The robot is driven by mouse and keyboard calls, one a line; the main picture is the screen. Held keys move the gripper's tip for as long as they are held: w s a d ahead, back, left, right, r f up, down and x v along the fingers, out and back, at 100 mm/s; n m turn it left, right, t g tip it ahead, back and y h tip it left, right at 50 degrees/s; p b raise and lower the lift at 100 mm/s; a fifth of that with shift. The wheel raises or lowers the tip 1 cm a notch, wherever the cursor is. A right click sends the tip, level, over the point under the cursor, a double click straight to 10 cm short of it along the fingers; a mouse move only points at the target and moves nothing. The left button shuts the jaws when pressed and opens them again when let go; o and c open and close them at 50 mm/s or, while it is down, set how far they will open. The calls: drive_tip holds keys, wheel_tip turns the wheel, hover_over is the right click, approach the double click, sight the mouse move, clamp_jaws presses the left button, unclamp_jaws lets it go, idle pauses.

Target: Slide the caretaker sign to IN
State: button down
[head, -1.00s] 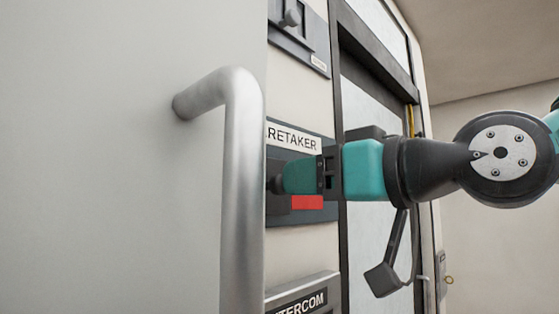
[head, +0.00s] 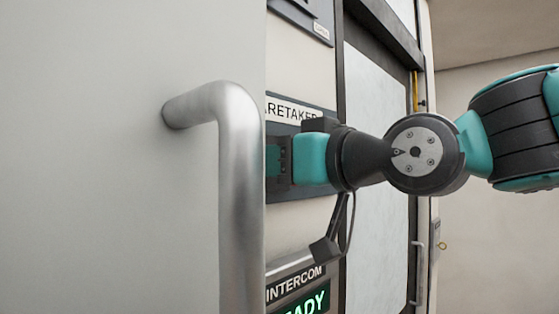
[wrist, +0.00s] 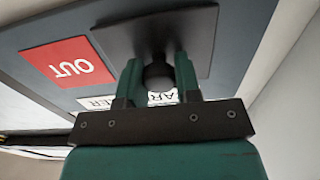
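The caretaker sign (head: 292,112) is a dark board on the wall, partly hidden in the head view by a grey panel. In the wrist view it appears upside down. A red OUT field (wrist: 58,62) is uncovered there. A dark square slider plate (wrist: 112,38) lies beside the red field and carries a round dark knob (wrist: 158,75). My gripper (wrist: 159,68) has one teal finger on each side of the knob, with no clear gap, and looks shut on it. In the head view my gripper's fingertips are hidden behind the grey panel. No IN field shows.
A grey panel with a bent metal handle (head: 238,170) fills the left of the head view, close in front of the sign. An intercom (head: 297,285) with a green lit display is below the sign. A dark-framed door (head: 377,170) stands to the right.

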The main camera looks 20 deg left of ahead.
drive_tip(key=shift+w+d+f, duration=0.1)
drive_tip(key=shift+w+d, duration=0.1)
drive_tip(key=shift+w, duration=0.2)
drive_tip(key=w+d+b, duration=0.1)
drive_tip(key=w+d, duration=0.3)
drive_tip(key=w, duration=0.5)
drive_tip(key=shift+w, duration=0.35)
drive_tip(key=shift+r, duration=0.2)
drive_tip(key=c, duration=0.8)
unclamp_jaws()
drive_tip(key=shift+w+d, duration=0.15)
drive_tip(key=shift+f, duration=0.1)
drive_tip(key=shift+b, duration=0.3)
